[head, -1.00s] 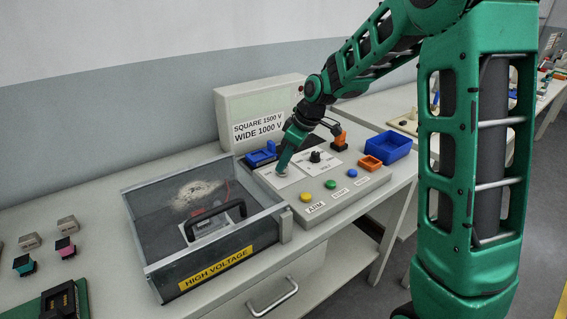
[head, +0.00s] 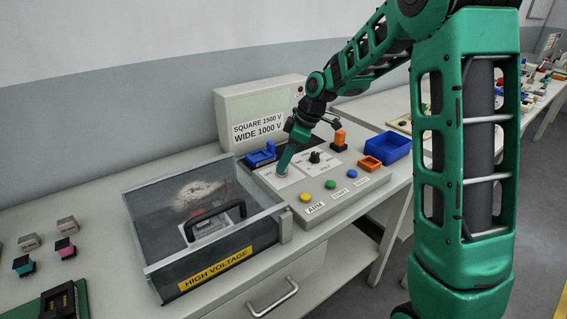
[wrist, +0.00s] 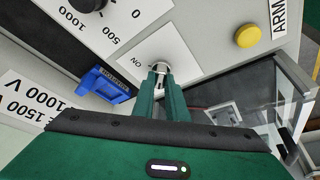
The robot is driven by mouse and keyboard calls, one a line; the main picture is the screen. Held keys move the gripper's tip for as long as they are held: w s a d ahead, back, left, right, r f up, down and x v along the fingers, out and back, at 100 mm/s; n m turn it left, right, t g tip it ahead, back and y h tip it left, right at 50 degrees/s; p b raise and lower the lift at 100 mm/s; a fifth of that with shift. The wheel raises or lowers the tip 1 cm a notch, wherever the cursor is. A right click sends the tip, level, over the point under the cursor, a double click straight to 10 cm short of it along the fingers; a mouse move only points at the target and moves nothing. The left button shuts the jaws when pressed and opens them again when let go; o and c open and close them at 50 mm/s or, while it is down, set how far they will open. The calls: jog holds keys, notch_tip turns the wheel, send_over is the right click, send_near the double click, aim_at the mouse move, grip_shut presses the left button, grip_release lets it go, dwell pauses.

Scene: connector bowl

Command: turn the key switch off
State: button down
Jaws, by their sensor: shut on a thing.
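The key switch (wrist: 160,68) is a round metal lock on a white plate on the control panel, with the word ON printed beside it. In the wrist view my gripper (wrist: 160,84) is shut on its key, with both green fingers pointing at the lock. In the head view my gripper (head: 283,168) reaches down onto the panel's left part and hides most of the switch. The key's exact angle is hard to tell because the fingers cover it.
A clear-lidded HIGH VOLTAGE box (head: 215,256) stands just left of the panel. A sign box (head: 258,112) stands behind.

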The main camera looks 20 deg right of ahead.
jog(key=c, duration=1.8)
grip_release()
jog(key=shift+w+d, duration=0.15)
jog(key=shift+d, duration=0.2)
jog(key=shift+o, duration=0.2)
jog(key=shift+a, duration=0.15)
jog(key=v, duration=1)
jog(key=shift+r, duration=0.4)
jog(key=s+d+f+m+h, duration=0.1)
jog(key=s+d+m, duration=0.3)
jog(key=s, duration=0.8)
jog(key=s+d+f+m+g+h, duration=0.1)
jog(key=s+d+f+m, duration=0.2)
jog(key=s, duration=1)
jog(key=s+d+f+m+g+h, duration=0.1)
jog(key=s+d+m, duration=0.5)
jog(key=s+m, duration=0.6)
jog(key=shift+s+d+f+h, duration=0.4)
jog(key=shift+s+f, duration=0.1)
jog(key=shift+f, duration=0.25)
